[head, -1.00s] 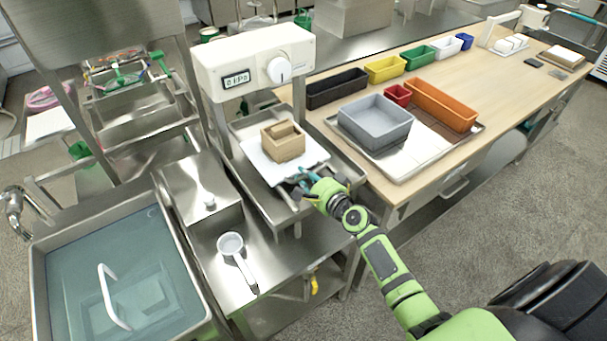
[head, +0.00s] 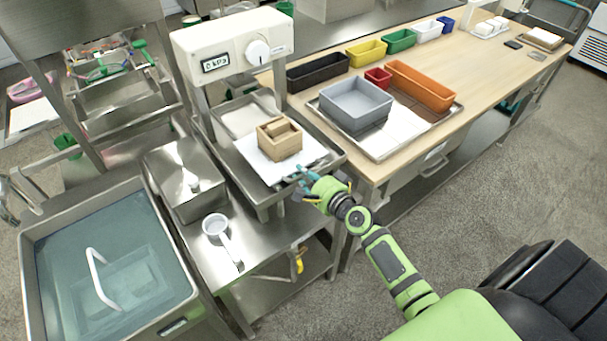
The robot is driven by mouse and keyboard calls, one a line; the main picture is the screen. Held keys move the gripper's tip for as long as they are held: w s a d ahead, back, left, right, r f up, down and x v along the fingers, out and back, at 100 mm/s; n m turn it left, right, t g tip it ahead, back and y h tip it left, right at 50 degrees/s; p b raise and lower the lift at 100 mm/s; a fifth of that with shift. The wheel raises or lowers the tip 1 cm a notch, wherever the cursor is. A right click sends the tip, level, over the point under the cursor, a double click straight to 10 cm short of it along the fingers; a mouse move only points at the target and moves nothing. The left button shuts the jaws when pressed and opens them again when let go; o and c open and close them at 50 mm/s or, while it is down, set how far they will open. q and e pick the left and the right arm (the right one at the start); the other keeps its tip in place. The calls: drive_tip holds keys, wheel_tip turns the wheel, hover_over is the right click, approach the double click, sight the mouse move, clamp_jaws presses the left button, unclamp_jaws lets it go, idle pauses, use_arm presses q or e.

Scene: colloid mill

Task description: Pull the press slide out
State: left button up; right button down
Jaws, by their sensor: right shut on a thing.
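The press (head: 233,42) is a cream head with a "0 kPa" display and a round knob, on metal posts. Its metal press slide (head: 258,200) sticks out at the front right below the head. A white sheet (head: 252,160) and a wooden box mould (head: 280,143) with a block in its top rest on the slide. My right gripper (head: 304,178) is at the slide's front edge, its teal fingers shut on it. The fingers partly hide the grip point. My left gripper is not in view.
A water-filled sink (head: 135,300) with a white handle is at lower left. A steel box (head: 185,178) and a white ladle (head: 218,232) are left of the slide. A wooden bench (head: 375,175) with a grey bin (head: 355,100) stands close on the right. Open floor lies in front.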

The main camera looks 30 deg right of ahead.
drive_tip(key=c, duration=1.2)
unclamp_jaws()
drive_tip(key=shift+s+f, duration=0.1)
drive_tip(key=shift+s, duration=0.2)
drive_tip(key=v, duration=1.2)
drive_tip(key=s+a+f+n+g+h, duration=0.1)
drive_tip(key=s+f+n+g, duration=0.3)
drive_tip(key=f, duration=0.9)
drive_tip(key=s+a+f+n+g, duration=0.1)
drive_tip(key=s+f+n+g, duration=0.15)
drive_tip(key=s+f, duration=0.7)
drive_tip(key=s+a+f+n+g, duration=0.1)
drive_tip(key=s+f+n+g, duration=0.1)
drive_tip(key=s+f+n, duration=0.2)
drive_tip(key=s+a+f+n+g, duration=0.2)
drive_tip(key=s+f+n+g, duration=0.1)
drive_tip(key=s+f, duration=0.6)
drive_tip(key=s+a+f+n+g+h, duration=0.1)
drive_tip(key=s+a+f+n+g, duration=0.1)
drive_tip(key=s+f+n, duration=0.3)
drive_tip(key=shift+s+a+f+n+g, duration=0.15)
drive_tip(key=shift+s+f, duration=0.2)
drive_tip(key=shift+s, duration=0.3)
drive_tip(key=shift+s+d+f+g, duration=0.15)
drive_tip(key=shift+s+f, duration=0.2)
drive_tip(key=shift+s, duration=0.35)
drive_tip(key=shift+s+a+f+n+g, duration=0.15)
drive_tip(key=shift+s+f, duration=0.15)
drive_tip(key=shift+s, duration=0.35)
